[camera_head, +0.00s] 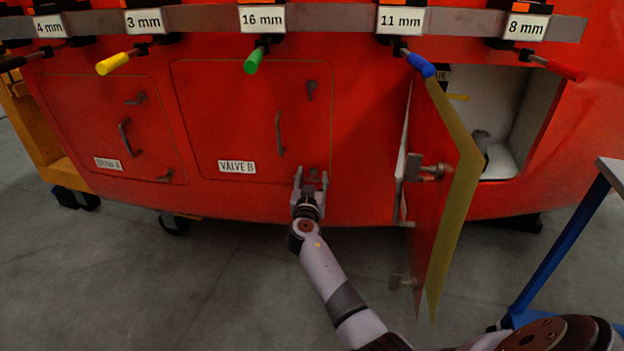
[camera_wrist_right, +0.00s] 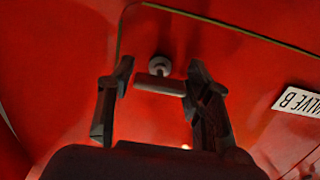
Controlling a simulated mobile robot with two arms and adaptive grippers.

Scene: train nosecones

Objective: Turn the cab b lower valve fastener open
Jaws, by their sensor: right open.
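The red VALVE B door (camera_head: 225,120) is closed, with a white label (camera_head: 237,167) low on it. Its lower valve fastener (camera_head: 313,173) is a small grey T-handle at the door's lower right corner. My right gripper (camera_head: 311,178) is at this fastener with its fingers pointing up. In the right wrist view, the gripper (camera_wrist_right: 157,85) is open, and the fastener's crossbar (camera_wrist_right: 159,84) lies between the fingertips, with its round hub just beyond. I cannot tell whether a finger touches it. My left gripper is not in view.
An open red door (camera_head: 433,190) with a yellow edge stands out right of my arm, before an open compartment (camera_head: 500,110). A rail (camera_head: 330,20) with several coloured-handled tools crosses the top. A blue-legged table (camera_head: 570,235) is at right. Floor at lower left is clear.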

